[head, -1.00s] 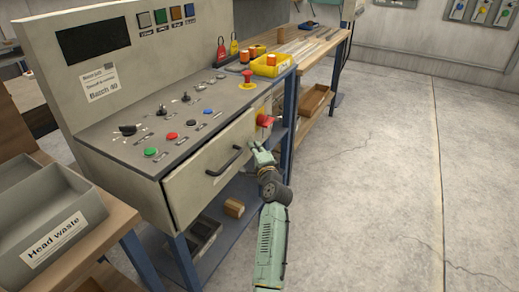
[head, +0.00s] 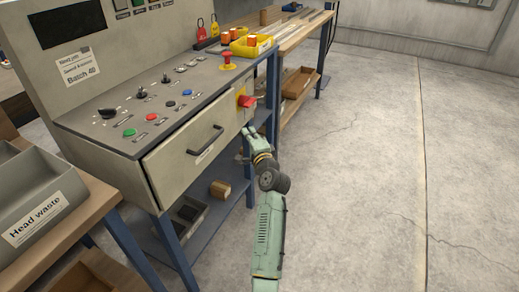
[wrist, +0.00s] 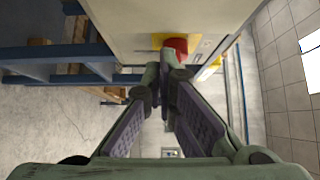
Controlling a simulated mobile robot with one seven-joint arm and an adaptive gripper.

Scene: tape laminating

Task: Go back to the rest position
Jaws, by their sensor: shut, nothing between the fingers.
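My gripper (head: 246,143) is in front of the right end of the control cabinet (head: 165,185), just below and beside the red rotary switch (head: 247,101) on its yellow plate. In the wrist view my gripper's fingers (wrist: 165,72) come together at their tips with nothing between them. The red switch (wrist: 177,46) shows just beyond the fingertips there. A small gap seems to lie between them, but I cannot tell for sure whether they touch.
The drawer handle (head: 206,141) is left of my gripper. A blue-framed lower shelf (head: 215,205) holds a wooden block (head: 220,189). A grey Head waste bin (head: 40,205) stands at the left. The concrete floor (head: 375,170) to the right is clear.

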